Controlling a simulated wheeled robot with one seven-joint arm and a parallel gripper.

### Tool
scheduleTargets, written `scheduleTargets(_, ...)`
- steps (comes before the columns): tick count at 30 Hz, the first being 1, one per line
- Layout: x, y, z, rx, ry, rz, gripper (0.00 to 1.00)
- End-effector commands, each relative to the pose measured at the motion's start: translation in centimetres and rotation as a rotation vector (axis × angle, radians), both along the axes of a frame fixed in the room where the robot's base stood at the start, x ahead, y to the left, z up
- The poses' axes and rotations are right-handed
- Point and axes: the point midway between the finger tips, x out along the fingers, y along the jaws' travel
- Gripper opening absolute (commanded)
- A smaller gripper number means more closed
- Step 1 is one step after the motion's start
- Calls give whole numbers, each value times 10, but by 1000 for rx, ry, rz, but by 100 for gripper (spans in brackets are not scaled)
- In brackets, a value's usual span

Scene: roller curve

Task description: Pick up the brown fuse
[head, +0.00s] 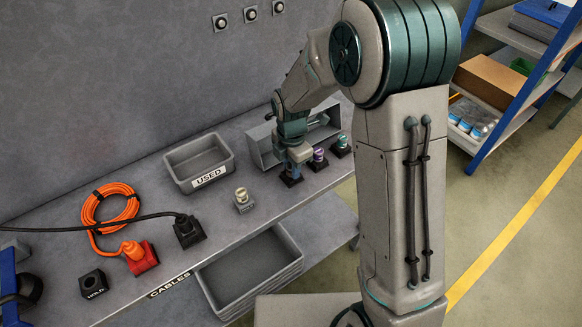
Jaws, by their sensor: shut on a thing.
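My gripper (294,167) points down over the leftmost black holder (291,178) in a row near the bench's front edge. It is shut on a fuse there, taken to be the brown fuse; the fingers hide most of it and its colour is not clear. I cannot tell whether the fuse still sits in the holder. A purple fuse (318,155) and a green fuse (341,142) stand upright in their holders just to the right. A pale yellowish fuse (242,195) stands in a grey holder to the left.
A grey bin marked USED (208,180) stands on the bench left of my gripper. A grey open box (262,148) is close behind it. An orange cable (90,213), a red plug block (141,257) and a black holder marked HOLD (93,284) lie farther left.

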Motion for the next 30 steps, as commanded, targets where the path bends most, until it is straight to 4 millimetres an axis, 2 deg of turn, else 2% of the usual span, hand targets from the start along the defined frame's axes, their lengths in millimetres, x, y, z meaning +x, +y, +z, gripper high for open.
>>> scheduleTargets(5, 1, 0, 11, 2, -5, -1, 2)
scheduleTargets(11, 2, 0, 42, 2, -8, -1, 2)
scheduleTargets(21, -4, -78, 85, 0, -6, -5, 2)
scheduleTargets(27, -6, -106, 103, 0, -4, -3, 2)
scheduleTargets(30, -6, -112, 107, 1, -1, 0, 2)
